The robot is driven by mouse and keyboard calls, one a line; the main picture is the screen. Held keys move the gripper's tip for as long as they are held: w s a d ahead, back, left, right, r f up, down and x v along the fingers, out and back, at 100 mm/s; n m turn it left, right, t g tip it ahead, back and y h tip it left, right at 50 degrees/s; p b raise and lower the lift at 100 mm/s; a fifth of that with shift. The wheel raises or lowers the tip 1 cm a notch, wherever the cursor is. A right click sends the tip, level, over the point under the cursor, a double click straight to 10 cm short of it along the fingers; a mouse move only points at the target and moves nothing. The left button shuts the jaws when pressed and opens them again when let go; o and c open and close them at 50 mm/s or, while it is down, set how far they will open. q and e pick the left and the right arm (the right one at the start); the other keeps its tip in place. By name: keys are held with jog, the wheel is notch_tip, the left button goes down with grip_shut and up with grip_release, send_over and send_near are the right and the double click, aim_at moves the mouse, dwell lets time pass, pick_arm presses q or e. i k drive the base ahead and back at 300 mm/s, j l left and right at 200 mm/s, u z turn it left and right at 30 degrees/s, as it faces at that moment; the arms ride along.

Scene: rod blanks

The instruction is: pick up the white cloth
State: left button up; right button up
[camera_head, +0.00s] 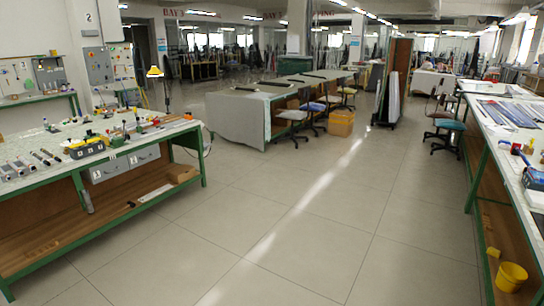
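I cannot clearly make out a white cloth in the head view. A pale grey-white cover (238,117) hangs over the near end of the middle table; I cannot tell whether it is the cloth. The left workbench (75,173) has a light top with many small items, too small to tell apart fully. The right workbench (488,158) also has pale flat items on it. Neither of my grippers is in view.
The tiled floor (290,220) between the benches is clear. Chairs (292,115) and a yellow-orange box (341,123) stand beside the middle table. A yellow bucket (511,276) sits on that bench's lower shelf.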

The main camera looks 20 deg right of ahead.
aim_at(505, 147)
jog(key=i+l+z, duration=0.15)
jog(key=i+z, duration=0.15)
jog(key=i, duration=0.3)
jog(key=i+z, duration=0.3)
jog(key=i, duration=0.3)
jog(key=i+j+z, duration=0.15)
jog(key=i+z, duration=0.15)
jog(key=i, duration=0.3)
jog(key=i+j+z, duration=0.25)
jog(key=i, duration=0.35)
jog(key=i+j+z, duration=0.1)
jog(key=i+z, duration=0.4)
jog(key=i, duration=1.5)
jog(key=i+z, duration=0.15)
jog(key=i, duration=0.55)
jog(key=i+j+z, duration=0.15)
jog(key=i, duration=0.5)
jog(key=i+j+z, duration=0.15)
jog(key=i, duration=0.55)
